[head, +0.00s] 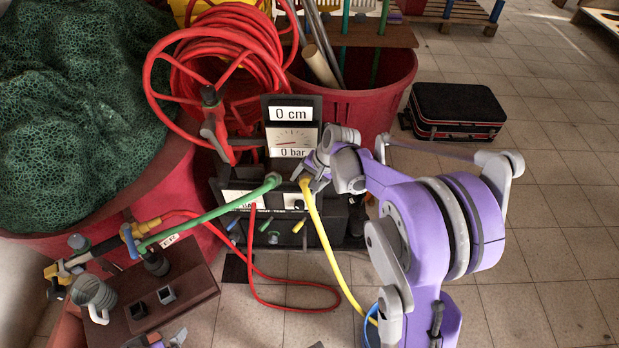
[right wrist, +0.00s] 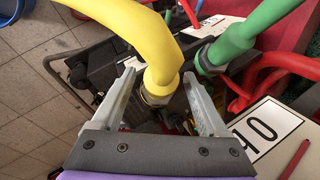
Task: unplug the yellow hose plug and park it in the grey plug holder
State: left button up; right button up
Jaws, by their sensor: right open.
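The yellow hose plug (head: 305,185) sits at the top of the black pump unit (head: 288,228), its hose running down to the floor. In the right wrist view the yellow hose (right wrist: 152,45) bends down to a grey collar (right wrist: 158,92) between my fingers. My right gripper (right wrist: 163,95) is open around it, with a visible gap at the right finger. In the head view this gripper (head: 314,178) partly covers the plug. Part of my left gripper (head: 167,340) shows at the bottom edge.
A green hose plug (head: 272,181) sits close left of the yellow one; it also shows in the right wrist view (right wrist: 212,58). A gauge panel (head: 292,125) stands behind. A red hose (head: 262,285) loops on the floor. A grey jug (head: 93,294) stands at lower left.

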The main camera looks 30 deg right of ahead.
aim_at(304, 188)
jog(key=shift+c, duration=0.2)
grip_shut()
dwell(0.3)
jog(key=shift+s+a+r+p, duration=0.35)
jog(key=shift+s+r+p, duration=0.05)
jog(key=shift+s+r, duration=0.2)
jog(key=shift+s+a+r+p, duration=0.4)
jog(key=shift+s+r, duration=0.15)
jog(key=shift+r, duration=0.1)
jog(key=shift+s+a+r+p, duration=0.35)
jog(key=shift+s+r, duration=0.2)
jog(key=shift+r, duration=0.05)
